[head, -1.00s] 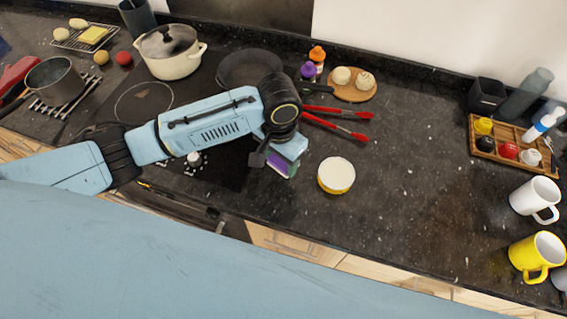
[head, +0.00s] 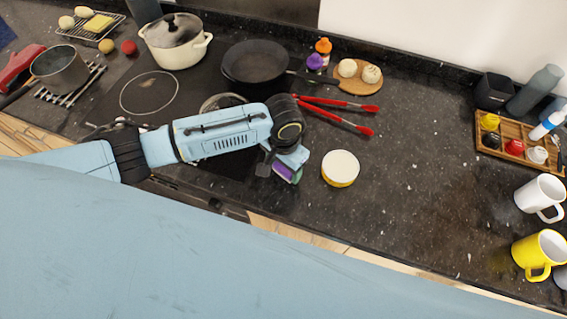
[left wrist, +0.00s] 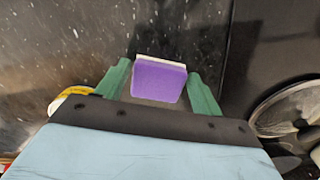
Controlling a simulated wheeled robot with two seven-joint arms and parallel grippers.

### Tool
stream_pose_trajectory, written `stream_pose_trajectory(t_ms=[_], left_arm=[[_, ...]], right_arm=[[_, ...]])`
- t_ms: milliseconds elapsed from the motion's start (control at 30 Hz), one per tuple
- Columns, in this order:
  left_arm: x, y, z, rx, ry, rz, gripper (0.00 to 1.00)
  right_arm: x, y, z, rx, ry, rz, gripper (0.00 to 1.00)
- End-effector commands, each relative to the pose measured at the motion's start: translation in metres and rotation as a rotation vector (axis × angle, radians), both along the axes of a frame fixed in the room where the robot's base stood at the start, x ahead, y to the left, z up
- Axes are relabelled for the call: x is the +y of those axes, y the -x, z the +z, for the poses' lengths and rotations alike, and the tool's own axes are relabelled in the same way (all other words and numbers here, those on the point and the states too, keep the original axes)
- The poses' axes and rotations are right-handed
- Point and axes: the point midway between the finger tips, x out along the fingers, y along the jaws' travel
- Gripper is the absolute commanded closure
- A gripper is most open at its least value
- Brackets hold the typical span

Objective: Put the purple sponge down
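The purple sponge (head: 284,173) is at the front of the counter, left of the white-topped round tub (head: 340,168), partly hidden by my left gripper (head: 288,170). In the left wrist view the sponge (left wrist: 159,80), purple with a pale layer along its far edge, sits between the two green fingers of my left gripper (left wrist: 160,76). A narrow gap shows on each side of it, so the fingers look open around it. It looks at or close to the dark surface; exact contact is hard to tell. My right gripper is not in view.
Red tongs (head: 340,115) and a black pan (head: 255,65) lie behind my gripper. A pan lid (left wrist: 285,108) lies to the right in the wrist view. Mugs (head: 540,195) and a wooden tray (head: 508,158) stand at the right. The counter right of the tub is clear.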

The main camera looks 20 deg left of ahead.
Motion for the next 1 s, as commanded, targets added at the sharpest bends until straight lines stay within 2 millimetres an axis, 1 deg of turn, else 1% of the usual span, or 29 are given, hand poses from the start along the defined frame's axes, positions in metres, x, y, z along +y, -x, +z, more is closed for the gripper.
stream_pose_trajectory(t_ms=[33,100,367,467,567,800,900,1000], left_arm=[[0.000,0.000,0.000,0.000,0.000,0.000,0.26],[0.000,0.000,0.000,0.000,0.000,0.000,0.20],[0.000,-0.001,0.001,-0.001,0.000,0.000,0.20],[0.000,-0.001,0.008,-0.003,0.001,0.000,0.20],[0.000,-0.002,0.023,-0.005,0.002,0.000,0.20],[-0.001,-0.002,0.075,-0.005,0.003,0.000,0.20],[-0.001,-0.001,0.094,-0.004,0.002,-0.001,0.20],[-0.001,-0.001,0.109,-0.003,0.003,0.000,0.20]], right_arm=[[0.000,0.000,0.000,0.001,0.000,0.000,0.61],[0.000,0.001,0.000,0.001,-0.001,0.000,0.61],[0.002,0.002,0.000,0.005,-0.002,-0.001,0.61],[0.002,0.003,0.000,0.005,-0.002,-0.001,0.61],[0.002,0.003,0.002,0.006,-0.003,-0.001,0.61],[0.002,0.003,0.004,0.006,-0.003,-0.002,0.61],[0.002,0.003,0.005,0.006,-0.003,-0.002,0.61],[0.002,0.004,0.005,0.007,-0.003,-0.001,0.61]])
